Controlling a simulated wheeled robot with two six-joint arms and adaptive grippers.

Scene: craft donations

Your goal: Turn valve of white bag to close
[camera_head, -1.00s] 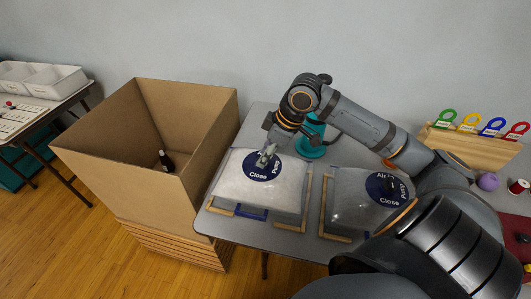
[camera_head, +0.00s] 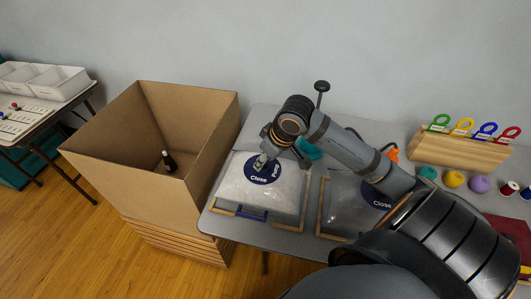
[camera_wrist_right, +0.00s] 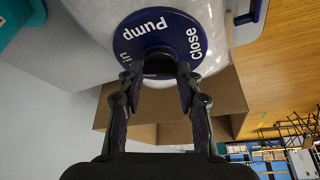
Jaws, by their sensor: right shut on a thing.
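The white bag (camera_head: 238,192) lies in a wooden frame at the left of the grey table. A dark blue round dial (camera_head: 265,175) on its top reads "Pump" and "Close", and also shows in the right wrist view (camera_wrist_right: 194,22). My right gripper (camera_head: 261,161) reaches down onto the dial's middle. In the right wrist view its fingers (camera_wrist_right: 160,72) are shut on the dark valve knob (camera_wrist_right: 159,62) at the dial's centre. The fingers partly hide the knob, so its pointing direction is unclear. My left gripper is not in view.
A second bag (camera_head: 342,210) with a similar dial lies to the right, partly behind my arm. A teal object (camera_head: 309,149) stands behind the gripper. A tall cardboard box (camera_head: 110,170) holding a dark bottle (camera_head: 168,160) stands left of the table. Colored rings on a wooden rack (camera_head: 460,150) are at the right.

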